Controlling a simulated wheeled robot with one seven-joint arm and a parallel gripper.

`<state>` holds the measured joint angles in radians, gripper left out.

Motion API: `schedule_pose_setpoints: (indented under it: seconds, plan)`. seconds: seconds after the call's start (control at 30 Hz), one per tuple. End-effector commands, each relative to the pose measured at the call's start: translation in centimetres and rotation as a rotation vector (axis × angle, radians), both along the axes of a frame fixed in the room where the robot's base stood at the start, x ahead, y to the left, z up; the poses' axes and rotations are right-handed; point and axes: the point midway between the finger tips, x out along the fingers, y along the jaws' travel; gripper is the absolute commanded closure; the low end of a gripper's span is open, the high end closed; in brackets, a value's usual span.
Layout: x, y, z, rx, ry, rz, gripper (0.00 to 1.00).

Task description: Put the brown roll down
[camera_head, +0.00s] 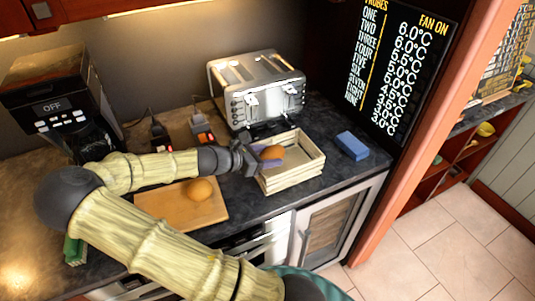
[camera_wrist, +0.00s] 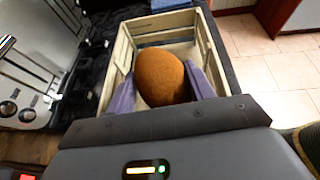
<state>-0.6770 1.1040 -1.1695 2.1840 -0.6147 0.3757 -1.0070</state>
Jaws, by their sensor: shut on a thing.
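My gripper (camera_head: 262,159) is shut on a brown roll (camera_head: 273,152) over the left end of a pale wooden crate (camera_head: 296,180). In the wrist view the brown roll (camera_wrist: 160,77) sits between the two purple fingers, with the slatted crate (camera_wrist: 124,52) around and beyond it. I cannot tell whether the roll touches the crate floor.
A silver toaster (camera_head: 257,90) stands behind the crate. A blue block (camera_head: 352,146) lies on the dark counter to its right. A black coffee maker (camera_head: 62,100) is at the far left. The counter's front edge runs close in front of the crate.

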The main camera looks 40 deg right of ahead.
Motion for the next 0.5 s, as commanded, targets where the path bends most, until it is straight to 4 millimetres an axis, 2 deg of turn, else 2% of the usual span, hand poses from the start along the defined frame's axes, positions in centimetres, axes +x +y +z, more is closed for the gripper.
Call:
schedule_pose_setpoints:
  seconds: [0.1,0.13,0.23,0.5]
  plan:
    - [-0.01,-0.01,-0.07,0.0,0.0,0.0,0.73]
    - [-0.01,-0.01,-0.08,0.0,0.0,0.0,0.43]
    - [-0.01,-0.01,-0.07,0.0,0.0,0.0,0.25]
    - [-0.01,-0.01,-0.02,0.0,-0.001,0.0,0.25]
